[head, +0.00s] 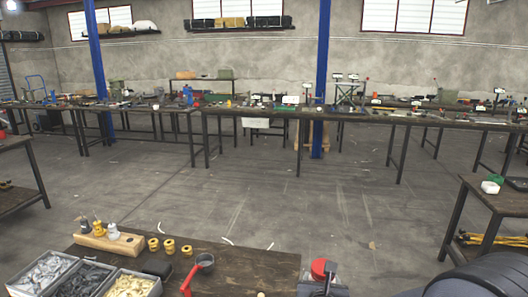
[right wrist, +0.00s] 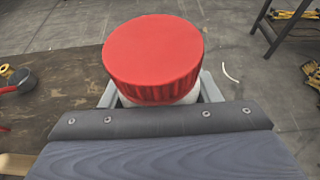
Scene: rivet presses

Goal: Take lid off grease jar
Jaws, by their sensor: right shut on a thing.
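The grease jar's red lid (right wrist: 153,55), with a ribbed rim, fills the upper middle of the right wrist view. A strip of the white grease jar (right wrist: 190,97) shows right under it, so the lid sits on the jar. My right gripper (right wrist: 158,95) has a finger on each side of the jar, just below the lid, and is shut on it. The jar's lower part is hidden. In the head view the red lid (head: 323,267) shows at the bottom, just right of the near table's edge. My left gripper is in neither view.
The near table (head: 255,268) holds a dark cup with a red handle (head: 204,262), yellow rings (head: 168,246), a wooden block (head: 110,242) and grey bins of small parts (head: 130,286). Another table (head: 505,200) stands at right. Open floor (head: 340,215) lies between.

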